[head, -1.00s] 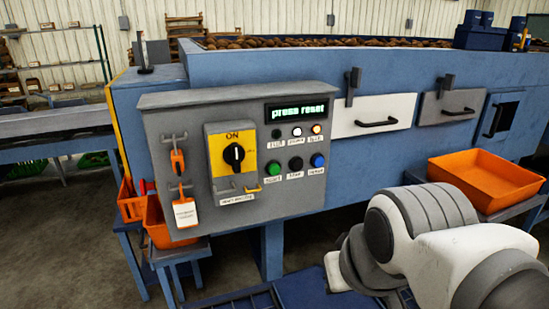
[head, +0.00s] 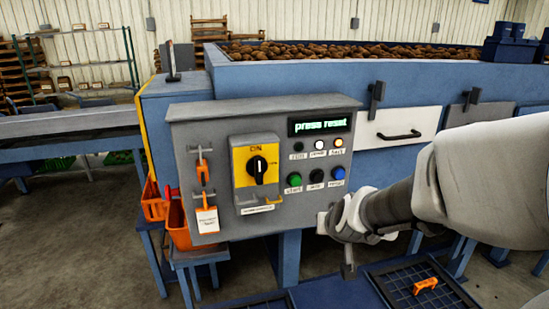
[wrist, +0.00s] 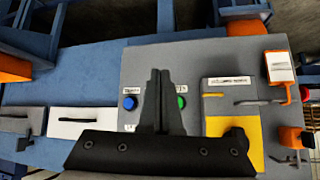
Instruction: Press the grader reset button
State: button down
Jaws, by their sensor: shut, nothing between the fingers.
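The grey control panel (head: 220,125) shows "press reset" on its display (head: 320,125). The blue button (head: 337,173), labelled reset, is at the right of the lower row, beside a black button (head: 316,176) and a green button (head: 293,179). My gripper (head: 322,222) is just below and in front of these buttons in the head view. In the wrist view my gripper (wrist: 157,75) is shut and empty, its fingers between the blue button (wrist: 129,102) and the green button (wrist: 181,101), hiding the black one. I see no contact with the blue button.
A yellow plate with a black ON switch (head: 258,170) is left of the buttons. An orange lockout and tag (head: 206,218) hang further left. A white drawer front (head: 400,128) is to the right. An orange piece (head: 426,285) lies on a dark grate below.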

aim_at(340, 174)
jog(key=w+d+f+t+h+p, duration=0.2)
jog(key=w+d+f+h, duration=0.25)
jog(key=w+d, duration=0.25)
jog(key=w+d+r+n+t+h+p, duration=0.1)
jog(key=w+d+r+n+t+h, duration=0.1)
jog(key=h, duration=0.4)
jog(key=shift+d+r+n+t+p, duration=0.35)
jog(key=shift+d+r+n+t, duration=0.65)
jog(key=shift+r, duration=0.35)
jog(key=shift+w+a, duration=0.1)
jog(key=shift+w, duration=0.1)
jog(key=w+a, duration=0.1)
jog(key=w, duration=0.7)
jog(key=shift+w+a, duration=0.2)
jog(key=shift+a, duration=0.1)
jog(key=shift+w, duration=0.1)
dwell(0.4)
jog(key=shift+w+a+b, duration=0.1)
jog(key=shift+w+b, duration=0.2)
jog(key=shift+w, duration=0.05)
